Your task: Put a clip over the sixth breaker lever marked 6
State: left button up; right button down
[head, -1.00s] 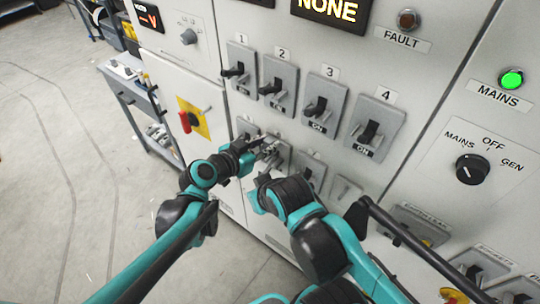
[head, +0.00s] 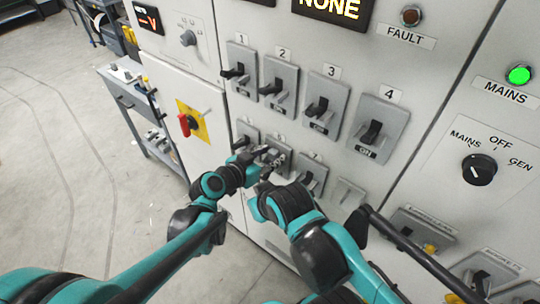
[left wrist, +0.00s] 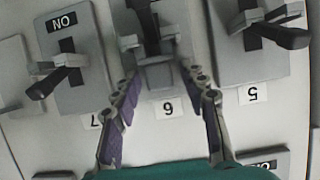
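Breaker 6 (left wrist: 180,50) is central in the left wrist view, upside down, with its label 6 below it. Its black lever (left wrist: 146,18) points up in that picture. A grey block, which looks like the clip (left wrist: 158,74), sits at the lever's near end; how far it covers the lever is unclear. My left gripper (left wrist: 160,82) is open, one finger on each side of the block, with small gaps showing. In the head view the left gripper (head: 262,160) is at the lower breaker row, its fingers small. My right arm shows, but I cannot make out its gripper.
Breaker 7 (left wrist: 75,85) and breaker 5 (left wrist: 262,65) stand close on either side with protruding levers. The upper breakers run above in the head view. A red rotary handle (head: 188,124) projects at left. My right forearm is close beside the left gripper.

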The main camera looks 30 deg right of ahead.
pick_arm(q)
jog(key=shift+r, duration=0.1)
jog(key=shift+r, duration=0.15)
jog(key=p+v, duration=0.2)
jog(key=v, duration=1)
jog(key=shift+p, duration=0.35)
jog(key=s+a+f+n+y, duration=0.1)
jog(key=a+n+y, duration=0.3)
jog(key=a, duration=0.8)
jog(key=s+a+f+n+t+y, duration=0.1)
jog(key=s+a+n+y, duration=0.2)
jog(key=a, duration=0.9)
jog(key=s+a+f+n+t+y, duration=0.1)
jog(key=s+a+n+y, duration=0.2)
jog(key=a, duration=0.9)
jog(key=n+y, duration=0.2)
jog(key=n, duration=0.1)
jog(key=shift+f+n+y, duration=0.15)
jog(key=shift+n+y, duration=0.15)
